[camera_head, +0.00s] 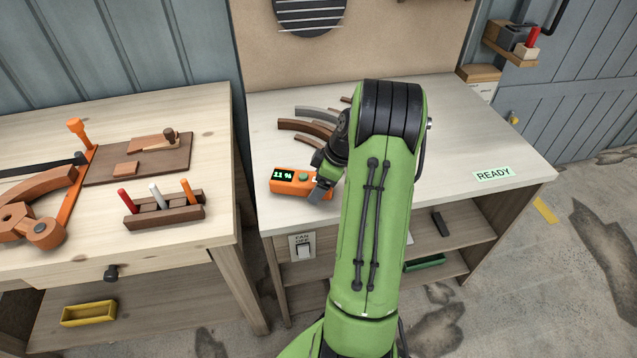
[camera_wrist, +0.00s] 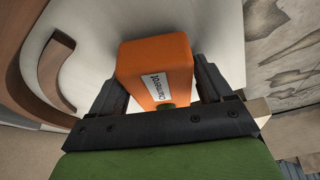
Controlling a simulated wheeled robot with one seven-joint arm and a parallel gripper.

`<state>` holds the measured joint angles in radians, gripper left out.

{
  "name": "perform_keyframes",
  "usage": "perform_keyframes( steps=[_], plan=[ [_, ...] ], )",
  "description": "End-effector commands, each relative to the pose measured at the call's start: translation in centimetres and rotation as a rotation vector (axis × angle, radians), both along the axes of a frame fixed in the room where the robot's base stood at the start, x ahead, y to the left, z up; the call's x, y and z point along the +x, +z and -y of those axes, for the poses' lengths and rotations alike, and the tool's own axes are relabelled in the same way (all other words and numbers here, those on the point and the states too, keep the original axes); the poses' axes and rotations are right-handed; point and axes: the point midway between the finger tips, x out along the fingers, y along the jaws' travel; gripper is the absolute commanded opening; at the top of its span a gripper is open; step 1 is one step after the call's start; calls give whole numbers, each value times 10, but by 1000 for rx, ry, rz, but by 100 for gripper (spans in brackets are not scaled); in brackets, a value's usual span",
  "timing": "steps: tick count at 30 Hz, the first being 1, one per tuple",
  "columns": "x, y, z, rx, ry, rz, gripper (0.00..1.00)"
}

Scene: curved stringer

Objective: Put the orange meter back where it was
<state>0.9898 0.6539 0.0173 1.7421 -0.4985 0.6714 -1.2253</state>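The orange meter (camera_head: 290,186) is at the front left part of the right-hand bench (camera_head: 440,150). Its dark display reads 11 % and a green button sits beside it. My gripper (camera_head: 322,186) is at the meter's right end in the head view, partly covering it. In the wrist view the meter (camera_wrist: 155,60) fills the space between my two fingers (camera_wrist: 158,72), with a fingertip against each side; a white label faces the camera. Whether the meter rests on the bench or is slightly raised, I cannot tell.
Curved wooden and grey strips (camera_head: 308,127) lie behind the meter, partly behind my arm. A READY label (camera_head: 493,173) lies at the bench's right. A switch plate (camera_head: 302,246) is below the front edge. The left bench (camera_head: 60,125) holds a pen rack (camera_head: 165,210) and tools.

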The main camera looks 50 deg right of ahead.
Motion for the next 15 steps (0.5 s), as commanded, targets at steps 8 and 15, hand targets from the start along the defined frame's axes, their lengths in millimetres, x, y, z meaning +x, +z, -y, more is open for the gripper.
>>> perform_keyframes(
  steps=[8,15],
  plan=[
    [0,1,0,0,0,0,96],
    [-4,20,4,-4,-2,4,96]
  ],
)
